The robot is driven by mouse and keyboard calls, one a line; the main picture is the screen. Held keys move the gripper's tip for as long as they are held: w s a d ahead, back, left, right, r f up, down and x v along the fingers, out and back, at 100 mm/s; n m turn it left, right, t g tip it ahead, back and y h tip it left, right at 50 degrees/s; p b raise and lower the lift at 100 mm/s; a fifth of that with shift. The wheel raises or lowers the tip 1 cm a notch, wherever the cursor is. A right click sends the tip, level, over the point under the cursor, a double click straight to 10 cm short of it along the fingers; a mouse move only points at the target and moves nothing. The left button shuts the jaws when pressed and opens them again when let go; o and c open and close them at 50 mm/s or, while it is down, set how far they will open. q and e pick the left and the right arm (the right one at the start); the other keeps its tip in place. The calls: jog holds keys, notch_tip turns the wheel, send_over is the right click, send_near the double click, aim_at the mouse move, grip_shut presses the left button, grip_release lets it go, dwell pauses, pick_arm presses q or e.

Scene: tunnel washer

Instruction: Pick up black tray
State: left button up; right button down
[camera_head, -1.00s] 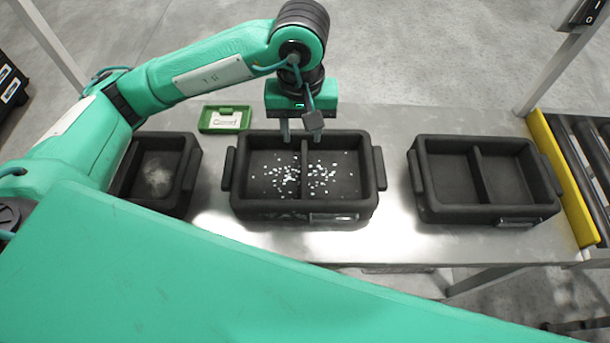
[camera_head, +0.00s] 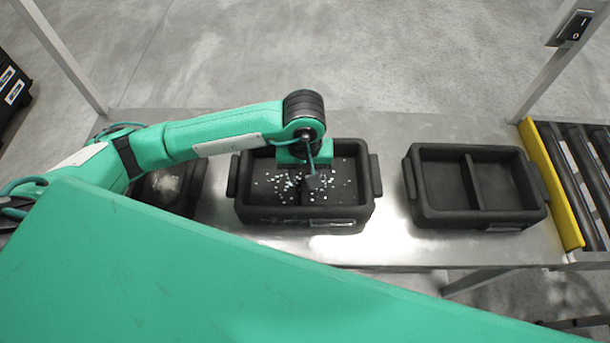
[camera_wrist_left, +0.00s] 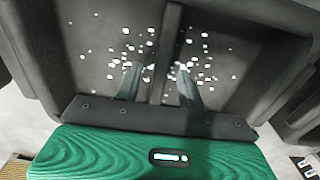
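Three black two-part trays stand in a row on a metal table. The middle black tray (camera_head: 365,205) holds scattered white bits on both sides of its central divider. My left gripper (camera_head: 307,172) is over this tray, pointing down. In the left wrist view my left gripper (camera_wrist_left: 158,78) is open, with one finger on each side of the divider (camera_wrist_left: 170,40). Whether the fingers touch the divider is not clear. The right black tray (camera_head: 415,195) is empty. The left black tray (camera_head: 200,185) holds pale material and is partly hidden by my arm. My right gripper is out of view.
The metal table (camera_head: 385,240) has bare strips between the trays and along its front. A yellow edge (camera_head: 552,185) and a roller conveyor (camera_head: 590,175) border the right end. Upright posts (camera_head: 62,55) stand at the back corners. A black box (camera_head: 12,88) lies far left.

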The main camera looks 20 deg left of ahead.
pick_arm(q)
jog(key=shift+f, duration=0.7)
jog(key=shift+c, duration=0.4)
grip_shut()
jog(key=shift+r, duration=0.15)
